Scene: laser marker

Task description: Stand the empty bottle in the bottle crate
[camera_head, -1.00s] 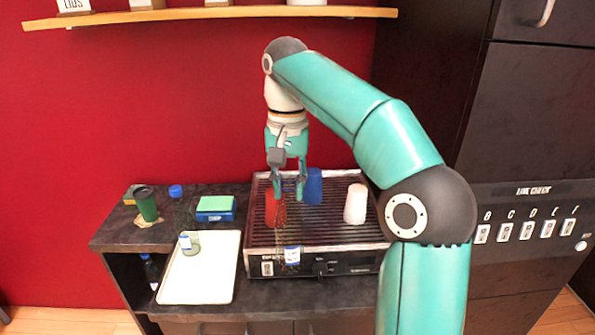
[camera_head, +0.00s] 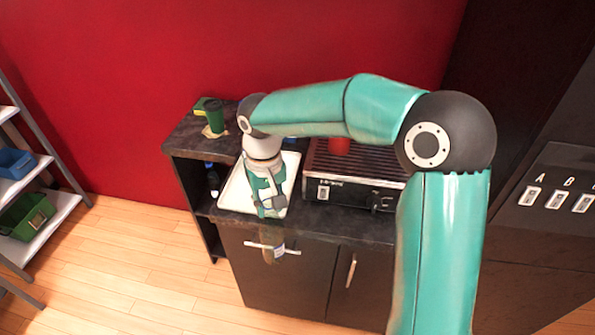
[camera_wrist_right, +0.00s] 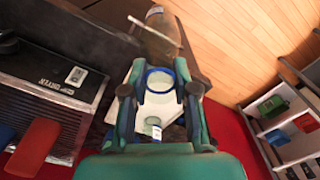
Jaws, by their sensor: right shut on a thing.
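My right gripper (camera_head: 270,212) points down over the front edge of the counter. It is shut on a clear, brownish bottle (camera_head: 274,248) with a white label, which hangs in front of the cabinet door. In the right wrist view the bottle (camera_wrist_right: 160,38) stretches away between the two fingers (camera_wrist_right: 160,92), and a blue ring (camera_wrist_right: 160,76) shows near them. I cannot make out a bottle crate for certain. A dark bottle with a blue top (camera_head: 212,180) stands in the open side compartment of the counter. My left gripper is not in view.
A white tray (camera_head: 236,193) lies on the counter; a labelled jar (camera_wrist_right: 153,128) is on it. A green cup (camera_head: 214,116) is at the back. A rack holds blue (camera_head: 14,162) and green (camera_head: 26,216) bins. The floor left is clear.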

